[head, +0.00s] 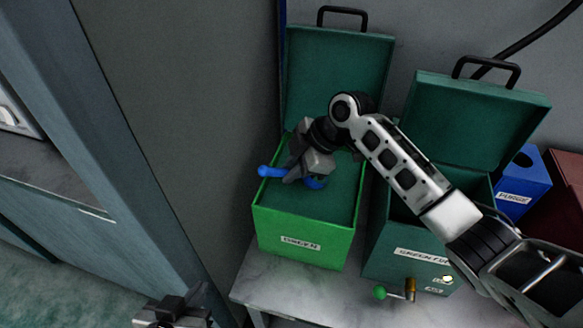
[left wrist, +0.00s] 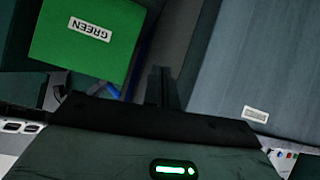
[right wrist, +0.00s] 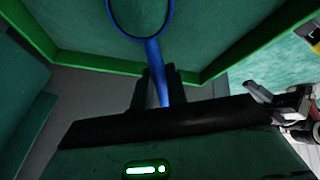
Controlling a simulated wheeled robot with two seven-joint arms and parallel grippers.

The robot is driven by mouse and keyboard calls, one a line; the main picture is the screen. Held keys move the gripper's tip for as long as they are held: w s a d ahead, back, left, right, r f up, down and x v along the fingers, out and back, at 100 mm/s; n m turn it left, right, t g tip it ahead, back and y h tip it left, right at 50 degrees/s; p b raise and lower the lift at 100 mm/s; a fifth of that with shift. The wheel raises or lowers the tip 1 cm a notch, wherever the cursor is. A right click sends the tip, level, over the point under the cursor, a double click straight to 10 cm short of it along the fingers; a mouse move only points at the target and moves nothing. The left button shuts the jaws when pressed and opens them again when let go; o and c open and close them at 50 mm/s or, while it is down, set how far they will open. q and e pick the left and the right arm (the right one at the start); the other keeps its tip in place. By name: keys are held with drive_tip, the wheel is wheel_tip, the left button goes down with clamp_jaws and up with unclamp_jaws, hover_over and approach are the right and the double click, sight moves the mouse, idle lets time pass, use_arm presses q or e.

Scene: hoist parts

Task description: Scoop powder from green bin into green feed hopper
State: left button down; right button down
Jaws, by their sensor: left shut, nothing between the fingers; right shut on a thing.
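The bright green bin (head: 290,222), labelled GREEN, stands on the table with its lid open and a flat green fill inside. It also shows in the left wrist view (left wrist: 60,45). My right gripper (head: 298,172) is shut on a blue scoop (head: 270,172) over the bin. In the right wrist view the scoop's handle (right wrist: 154,70) runs between the fingers to a ring-shaped head above the green surface. My left gripper (head: 172,312) is low, left of the table, its fingers (left wrist: 162,88) shut and empty.
A dark green box (head: 385,240) with an open lid and a partly hidden "GREEN CU" label stands close right of the bin. A blue box (head: 528,182) labelled PURGE and a dark red box (head: 565,205) stand further right. A grey wall (head: 185,90) is left.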

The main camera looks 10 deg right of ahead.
idle(0.3)
wheel_tip(320, 180, up, 2)
drive_tip(key=shift+r+p, duration=0.1)
drive_tip(key=shift+p, duration=0.95)
drive_tip(key=shift+r+p, duration=0.95)
wheel_tip(320, 180, up, 3)
drive_tip(key=shift+f+p, duration=0.2)
drive_tip(key=shift+p, duration=1.05)
drive_tip(key=shift+r, duration=0.25)
use_arm(q)
drive_tip(key=shift+s+a+r+m+g+y, duration=0.15)
drive_tip(key=shift+a+r, duration=0.15)
drive_tip(key=shift+r, duration=0.3)
drive_tip(key=shift+s+a+r+m+g+y, duration=0.15)
drive_tip(key=shift+a+r, duration=0.1)
drive_tip(key=shift+r, duration=0.35)
drive_tip(key=shift+w, duration=0.2)
